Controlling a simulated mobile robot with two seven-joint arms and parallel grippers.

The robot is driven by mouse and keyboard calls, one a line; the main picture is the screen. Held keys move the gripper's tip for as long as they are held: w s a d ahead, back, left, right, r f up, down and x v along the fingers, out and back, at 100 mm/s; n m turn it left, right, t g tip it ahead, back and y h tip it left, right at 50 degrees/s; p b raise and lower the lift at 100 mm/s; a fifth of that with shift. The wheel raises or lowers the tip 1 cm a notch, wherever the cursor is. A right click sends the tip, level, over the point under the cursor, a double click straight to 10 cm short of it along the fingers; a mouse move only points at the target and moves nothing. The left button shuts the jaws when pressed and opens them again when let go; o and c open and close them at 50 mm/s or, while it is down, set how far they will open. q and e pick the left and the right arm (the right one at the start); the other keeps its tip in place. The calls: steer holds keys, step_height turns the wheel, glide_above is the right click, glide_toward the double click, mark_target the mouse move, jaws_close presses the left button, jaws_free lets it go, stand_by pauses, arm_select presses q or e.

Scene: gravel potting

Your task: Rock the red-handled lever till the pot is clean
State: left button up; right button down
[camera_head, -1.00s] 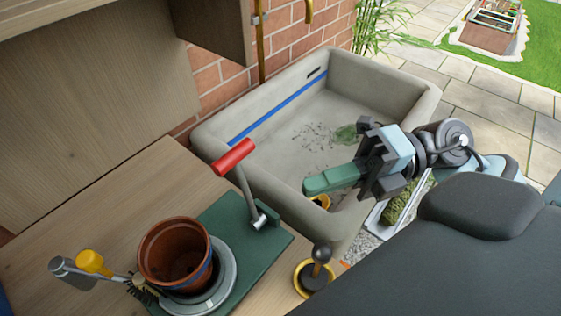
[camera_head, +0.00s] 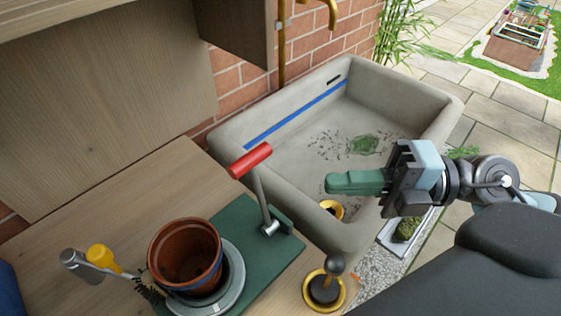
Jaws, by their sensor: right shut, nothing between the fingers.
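The lever's red handle (camera_head: 250,160) stands on a grey metal rod (camera_head: 262,205) that rises from a green base plate (camera_head: 253,243) on the wooden bench. The rod leans slightly left. A terracotta pot (camera_head: 186,255) sits on a grey round turntable (camera_head: 233,277) on the same plate. Dark patches show inside the pot; how clean its wall is I cannot tell. A brush (camera_head: 150,287) touches or nearly touches the pot's left side. My right gripper (camera_head: 328,184) is shut and empty, over the sink's near side, to the right of the red handle and apart from it. My left gripper is out of view.
A stone sink (camera_head: 232,135) with dark debris and a green scrap (camera_head: 363,145) stands behind. A black-knobbed plunger-like item (camera_head: 336,265) is at the bench's right edge. A yellow-handled tool (camera_head: 100,256) lies left of the pot. A cabinet (camera_head: 238,30) overhangs the back.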

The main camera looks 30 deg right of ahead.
mark_target(250, 167)
steer(key=w+a+b, duration=0.1)
steer(key=w+a, duration=0.1)
steer(key=a, duration=0.1)
steer(key=w+a+b, duration=0.1)
steer(key=w+a, duration=0.2)
steer(key=shift+w+a, duration=0.4)
steer(key=shift+w, duration=0.25)
steer(key=shift+w, duration=0.1)
